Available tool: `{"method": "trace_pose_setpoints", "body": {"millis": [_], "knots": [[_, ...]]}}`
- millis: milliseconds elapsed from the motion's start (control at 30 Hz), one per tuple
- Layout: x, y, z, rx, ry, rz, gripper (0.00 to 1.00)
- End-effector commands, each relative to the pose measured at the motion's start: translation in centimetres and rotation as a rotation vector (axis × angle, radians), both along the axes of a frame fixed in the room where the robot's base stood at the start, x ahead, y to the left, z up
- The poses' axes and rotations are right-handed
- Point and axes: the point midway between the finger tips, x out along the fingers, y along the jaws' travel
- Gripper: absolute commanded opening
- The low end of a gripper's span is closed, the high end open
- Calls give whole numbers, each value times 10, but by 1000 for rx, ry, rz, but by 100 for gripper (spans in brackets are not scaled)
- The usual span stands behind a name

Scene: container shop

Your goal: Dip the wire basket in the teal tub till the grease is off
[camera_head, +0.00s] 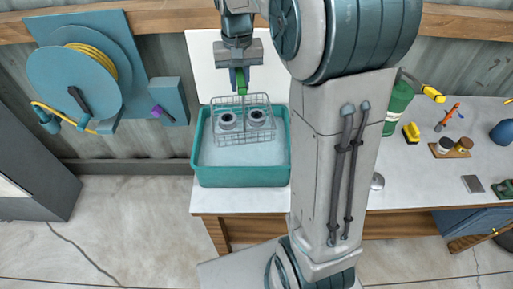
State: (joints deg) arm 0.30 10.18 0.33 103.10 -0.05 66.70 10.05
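The wire basket (218,128) shows at the upper middle, inside the outline of the teal tub (242,176). It holds two grey ring-shaped parts (256,118) and looks roughly level. The tub sits at the left end of the bench and has a pale grey surface inside, which looks like liquid. My gripper (239,87) points down above the basket, its fingers closed around the basket's green handle (240,82). I cannot tell whether the basket's bottom touches the liquid or hangs over it. Grease on the parts is too small to tell.
A blue hose reel (62,82) hangs left. A white panel (203,70) stands behind the tub.

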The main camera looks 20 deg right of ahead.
Motion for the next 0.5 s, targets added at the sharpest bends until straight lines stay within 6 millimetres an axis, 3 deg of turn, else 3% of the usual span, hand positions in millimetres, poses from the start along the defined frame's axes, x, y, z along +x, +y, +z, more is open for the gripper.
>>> {"method": "trace_pose_setpoints", "body": {"millis": [233,500], "knots": [[0,0,4,0,-2,0,0],[0,0,30,0,-2,0,0]]}}
